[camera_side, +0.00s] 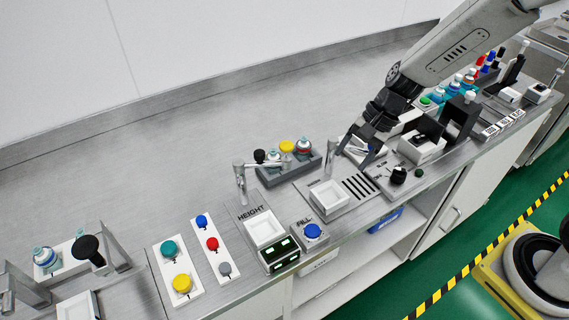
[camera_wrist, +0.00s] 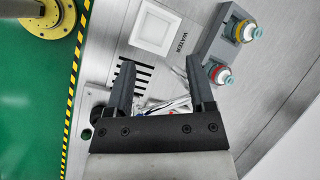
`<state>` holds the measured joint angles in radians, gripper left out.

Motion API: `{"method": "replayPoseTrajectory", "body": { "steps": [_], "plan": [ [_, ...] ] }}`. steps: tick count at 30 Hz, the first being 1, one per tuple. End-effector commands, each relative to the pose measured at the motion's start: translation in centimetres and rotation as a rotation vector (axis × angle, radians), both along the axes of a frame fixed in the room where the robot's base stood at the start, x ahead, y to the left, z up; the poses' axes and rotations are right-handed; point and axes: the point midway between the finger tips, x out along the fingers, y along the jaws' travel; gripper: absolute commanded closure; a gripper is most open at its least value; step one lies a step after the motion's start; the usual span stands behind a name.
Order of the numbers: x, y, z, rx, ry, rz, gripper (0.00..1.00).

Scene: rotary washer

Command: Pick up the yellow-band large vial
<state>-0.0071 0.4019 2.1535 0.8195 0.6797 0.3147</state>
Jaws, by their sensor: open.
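The yellow-band large vial (camera_wrist: 246,31) stands in a grey rack (camera_wrist: 211,45) at the upper right of the wrist view, with a pale bluish top and a yellow ring around it. In the side view its yellow part (camera_side: 287,147) shows near the middle of the same rack (camera_side: 290,174), partly behind a tap. A red-band vial (camera_wrist: 221,74) stands beside it in the rack. My gripper (camera_wrist: 160,65) is open, with nothing seen held between its fingers. In the side view my gripper (camera_side: 362,149) is to the right of the rack, apart from both vials.
A white square basin (camera_wrist: 153,28) marked WATER and a slotted drain (camera_wrist: 134,78) lie near my fingers. Taps (camera_side: 240,180) stand in front of the rack. Boxy devices (camera_side: 420,148) crowd the bench at right. Bare bench (camera_side: 160,160) lies behind and left.

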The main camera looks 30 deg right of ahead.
Motion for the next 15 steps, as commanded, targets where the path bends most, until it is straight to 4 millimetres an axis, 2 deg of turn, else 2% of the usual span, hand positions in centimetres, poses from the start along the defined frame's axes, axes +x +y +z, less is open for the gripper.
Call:
{"method": "replayPoseTrajectory", "body": {
  "steps": [9,15],
  "plan": [
    [6.4,4.3,-0.3,0.335,0.173,-0.363,0.3],
    [10.8,6.3,-0.1,0.561,0.273,-0.561,0.3]
  ]
}}
